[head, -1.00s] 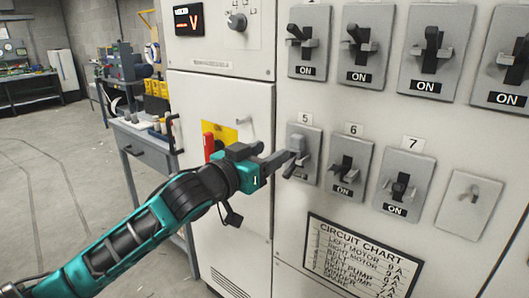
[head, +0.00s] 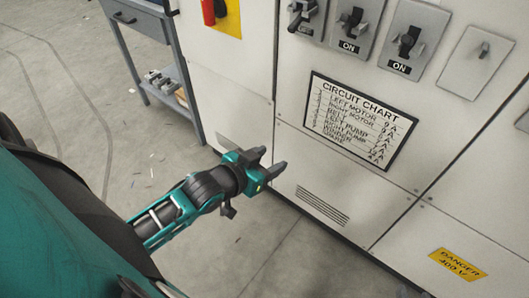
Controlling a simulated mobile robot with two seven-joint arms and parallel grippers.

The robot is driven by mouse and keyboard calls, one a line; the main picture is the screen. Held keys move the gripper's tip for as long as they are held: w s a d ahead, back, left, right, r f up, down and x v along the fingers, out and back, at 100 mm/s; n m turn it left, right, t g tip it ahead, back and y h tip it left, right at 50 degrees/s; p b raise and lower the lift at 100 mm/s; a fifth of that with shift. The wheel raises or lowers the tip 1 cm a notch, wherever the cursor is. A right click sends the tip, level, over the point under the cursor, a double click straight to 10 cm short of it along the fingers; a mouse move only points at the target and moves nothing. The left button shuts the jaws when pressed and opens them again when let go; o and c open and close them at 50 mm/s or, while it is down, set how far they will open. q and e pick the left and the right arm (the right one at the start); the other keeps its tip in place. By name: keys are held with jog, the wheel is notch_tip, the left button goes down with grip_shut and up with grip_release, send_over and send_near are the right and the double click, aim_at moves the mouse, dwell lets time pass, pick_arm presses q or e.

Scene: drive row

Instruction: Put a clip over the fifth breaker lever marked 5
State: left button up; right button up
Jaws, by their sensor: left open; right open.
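The fifth breaker (head: 318,17) is at the top edge of the head view, leftmost in its row, and its number label is out of frame. A grey clip-like piece (head: 301,5) shows at its dark lever. It is cut off by the frame, so I cannot tell how it sits. My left gripper (head: 276,158) is well below the breaker, in front of the lower cabinet, with its fingers apart and nothing between them. My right gripper is not in view.
Breakers six (head: 352,22) and seven (head: 411,40) read ON. A blank plate with a small stub (head: 476,62) is to their right. The circuit chart (head: 360,119) and a yellow danger sign (head: 458,265) are on the cabinet. A grey workbench (head: 165,55) stands left; floor between is open.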

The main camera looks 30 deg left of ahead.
pick_arm(q)
jog(key=s+d+f+g, duration=0.2)
jog(key=s+d+f, duration=0.3)
jog(key=s+f, duration=0.2)
jog(key=shift+s+f, duration=0.4)
jog(key=shift+s, duration=0.5)
